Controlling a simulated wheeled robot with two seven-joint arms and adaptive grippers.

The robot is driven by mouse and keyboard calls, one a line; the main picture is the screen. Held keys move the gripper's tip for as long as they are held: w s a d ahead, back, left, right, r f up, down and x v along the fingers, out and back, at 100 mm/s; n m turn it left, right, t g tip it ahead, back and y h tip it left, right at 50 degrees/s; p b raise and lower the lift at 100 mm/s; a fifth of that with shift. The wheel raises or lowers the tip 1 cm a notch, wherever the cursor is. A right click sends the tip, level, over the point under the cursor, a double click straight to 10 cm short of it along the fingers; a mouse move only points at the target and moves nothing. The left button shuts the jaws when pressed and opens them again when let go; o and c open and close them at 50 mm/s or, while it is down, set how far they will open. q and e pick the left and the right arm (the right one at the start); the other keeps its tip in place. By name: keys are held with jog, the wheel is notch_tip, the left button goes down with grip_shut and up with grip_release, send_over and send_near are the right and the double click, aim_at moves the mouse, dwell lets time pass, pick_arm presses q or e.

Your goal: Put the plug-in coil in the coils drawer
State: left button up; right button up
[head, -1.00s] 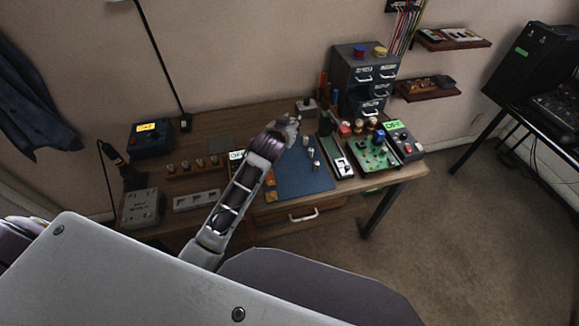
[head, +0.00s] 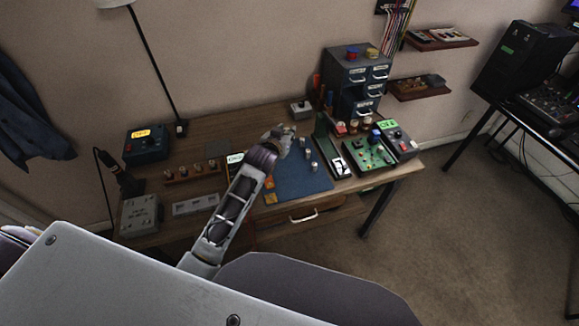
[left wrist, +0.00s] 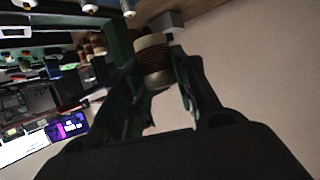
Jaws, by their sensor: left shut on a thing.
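The plug-in coil (left wrist: 152,60), a cream cylinder with dark windings around its middle, is between the fingers of my left gripper (left wrist: 170,85) in the left wrist view. In the head view my left gripper (head: 284,131) is above the far left part of the blue mat, and the coil cannot be made out there. The grey drawer cabinet (head: 341,75) stands at the back right of the bench, right of the gripper. Its drawers have pale labels and handles; the labels are too small to read, so I cannot tell which is the coils drawer. My right gripper is not visible.
On the blue mat (head: 303,187) stand several small cylinders. A green circuit board (head: 370,152) and a grey meter box (head: 400,142) with a green display are at the bench's right. A small grey box (head: 301,109) stands behind the gripper. A lamp pole (head: 155,70) rises at the left.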

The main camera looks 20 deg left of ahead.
pick_arm(q)
jog(key=shift+f, duration=0.1)
jog(key=shift+f, duration=3.05)
jog(key=shift+f, duration=0.1)
jog(key=shift+f, duration=1.75)
jog(key=shift+f, duration=0.15)
jog(key=o, duration=1)
jog(key=shift+s, duration=0.1)
